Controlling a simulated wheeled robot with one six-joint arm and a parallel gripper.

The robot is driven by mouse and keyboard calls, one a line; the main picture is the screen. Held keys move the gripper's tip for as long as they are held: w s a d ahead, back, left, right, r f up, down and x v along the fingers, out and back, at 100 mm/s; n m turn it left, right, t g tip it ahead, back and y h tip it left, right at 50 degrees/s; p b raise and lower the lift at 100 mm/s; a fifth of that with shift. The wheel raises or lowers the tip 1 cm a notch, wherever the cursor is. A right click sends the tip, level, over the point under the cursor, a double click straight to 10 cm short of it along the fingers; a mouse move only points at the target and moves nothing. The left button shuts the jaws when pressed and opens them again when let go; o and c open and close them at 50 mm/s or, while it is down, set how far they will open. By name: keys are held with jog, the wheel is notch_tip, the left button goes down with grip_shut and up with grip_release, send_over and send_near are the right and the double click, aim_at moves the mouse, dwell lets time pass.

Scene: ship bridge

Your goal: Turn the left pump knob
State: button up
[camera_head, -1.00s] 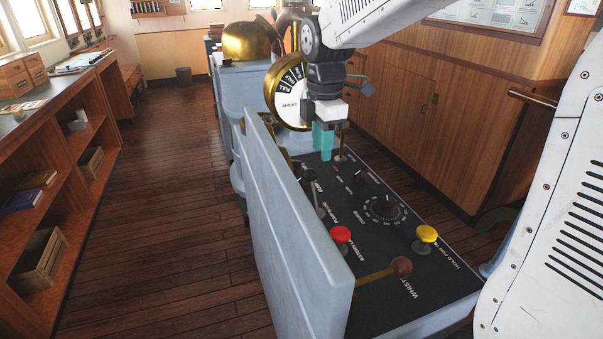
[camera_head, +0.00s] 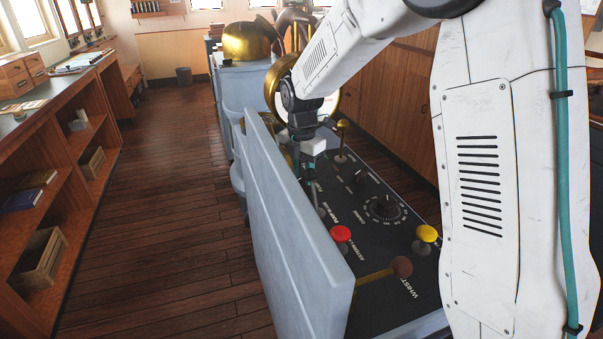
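My gripper (camera_head: 308,167), with teal fingers, is low over the back left part of the black control panel (camera_head: 352,238), close to the inner side of the grey side wall. Its fingertips are small and partly hidden, so I cannot tell whether they are open or touch anything. A slim lever (camera_head: 316,198) stands just below the fingers in the picture.
The raised grey side wall (camera_head: 295,255) bounds the panel on the left. A brass-tipped lever (camera_head: 342,125) stands behind.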

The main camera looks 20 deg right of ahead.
jog(key=shift+f, duration=0.25)
grip_shut()
jog(key=shift+m, duration=0.4)
jog(key=m, duration=0.5)
jog(key=shift+m, duration=0.3)
jog(key=m, duration=0.5)
jog(key=shift+r+m, duration=0.1)
jog(key=shift+m, duration=0.3)
